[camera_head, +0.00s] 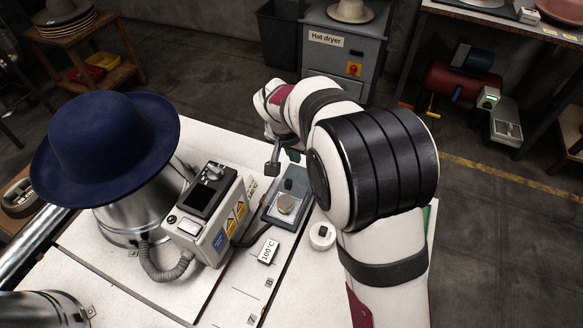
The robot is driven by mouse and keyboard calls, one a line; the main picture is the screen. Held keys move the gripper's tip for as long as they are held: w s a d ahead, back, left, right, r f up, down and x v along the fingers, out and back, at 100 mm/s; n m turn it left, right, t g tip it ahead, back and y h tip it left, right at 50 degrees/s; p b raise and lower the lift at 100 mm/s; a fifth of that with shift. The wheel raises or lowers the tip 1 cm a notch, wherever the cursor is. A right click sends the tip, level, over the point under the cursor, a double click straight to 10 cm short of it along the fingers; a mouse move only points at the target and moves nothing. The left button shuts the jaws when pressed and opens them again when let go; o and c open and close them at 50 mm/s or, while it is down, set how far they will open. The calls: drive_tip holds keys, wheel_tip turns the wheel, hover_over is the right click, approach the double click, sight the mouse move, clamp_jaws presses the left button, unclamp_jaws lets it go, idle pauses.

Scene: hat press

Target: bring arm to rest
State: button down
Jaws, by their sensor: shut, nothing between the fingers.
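My arm rises from the lower right and bends to the left over the white worktable (225,150). My gripper (272,168) shows small and dark below the wrist, pointing down. A navy felt hat (105,145) with a wide brim sits on a metal form (135,212) at the left, well apart from my gripper. My forearm hides part of the table's right side.
A control box (210,215) with a grey hose stands between the hat and the knobbed unit. A "100°C" label (268,251) and a small white round item (322,235) lie nearby. A hat dryer (340,55) stands behind. Open floor (490,240) lies to the right.

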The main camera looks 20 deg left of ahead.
drive_tip(key=v, duration=0.7)
drive_tip(key=s+d+r+m+g, duration=0.15)
drive_tip(key=s+d, duration=0.35)
drive_tip(key=d, duration=0.5)
drive_tip(key=s+d+r+m+g, duration=0.1)
drive_tip(key=s+d+r+m, duration=0.15)
drive_tip(key=s+d, duration=0.45)
drive_tip(key=s+d+f+g+y, duration=0.1)
drive_tip(key=s+d, duration=0.3)
drive_tip(key=s, duration=0.3)
drive_tip(key=s+d+f+m, duration=0.1)
drive_tip(key=s+d, duration=0.3)
drive_tip(key=s, duration=0.3)
drive_tip(key=shift+m+g+y, duration=0.3)
drive_tip(key=shift+g+y, duration=0.05)
drive_tip(key=shift+y, duration=0.05)
